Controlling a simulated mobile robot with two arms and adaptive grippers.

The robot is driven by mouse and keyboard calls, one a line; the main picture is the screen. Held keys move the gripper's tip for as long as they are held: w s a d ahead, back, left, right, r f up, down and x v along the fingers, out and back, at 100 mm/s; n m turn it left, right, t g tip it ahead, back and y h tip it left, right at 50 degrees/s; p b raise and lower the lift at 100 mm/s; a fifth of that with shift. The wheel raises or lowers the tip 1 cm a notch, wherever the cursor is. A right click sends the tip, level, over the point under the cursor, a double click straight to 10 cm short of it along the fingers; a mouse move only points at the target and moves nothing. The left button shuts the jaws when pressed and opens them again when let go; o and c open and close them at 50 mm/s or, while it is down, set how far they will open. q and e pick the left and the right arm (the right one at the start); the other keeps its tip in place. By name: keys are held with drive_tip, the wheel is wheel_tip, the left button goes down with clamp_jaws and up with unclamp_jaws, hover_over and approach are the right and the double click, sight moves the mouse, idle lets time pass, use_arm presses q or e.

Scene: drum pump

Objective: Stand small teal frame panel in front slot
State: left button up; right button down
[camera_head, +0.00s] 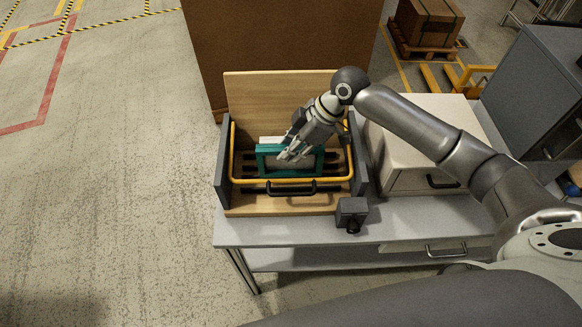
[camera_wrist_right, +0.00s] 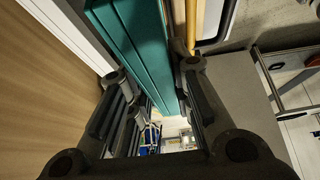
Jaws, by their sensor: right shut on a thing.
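The small teal frame panel (camera_head: 269,149) is upright in the wooden rack (camera_head: 280,88), behind the yellow rail. Its near face is partly covered by my right gripper (camera_head: 290,157). My right gripper is shut on the panel. In the right wrist view the teal panel (camera_wrist_right: 135,45) runs down between the two fingers (camera_wrist_right: 160,115). Dark slots show on the rack floor around the panel; whether its lower edge sits in the front slot or just above it cannot be told. My left gripper is not in view.
The yellow rail (camera_head: 245,181) with a black handle (camera_head: 291,188) crosses the rack's front. A white panel (camera_head: 271,140) stands behind the teal one. Grey side walls (camera_head: 222,170) bound the rack. A white drawer cabinet (camera_head: 405,180) stands close to the right on the grey table (camera_head: 290,231).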

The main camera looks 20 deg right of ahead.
sight(285, 171)
wheel_tip(285, 171, down, 3)
drive_tip(key=shift+r, duration=0.2)
wheel_tip(285, 171, down, 3)
drive_tip(key=shift+p, duration=0.55)
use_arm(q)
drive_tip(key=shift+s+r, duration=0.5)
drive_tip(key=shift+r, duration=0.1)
use_arm(e)
drive_tip(key=shift+f, duration=0.1)
drive_tip(key=shift+f, duration=0.15)
drive_tip(key=c, duration=1.6)
unclamp_jaws()
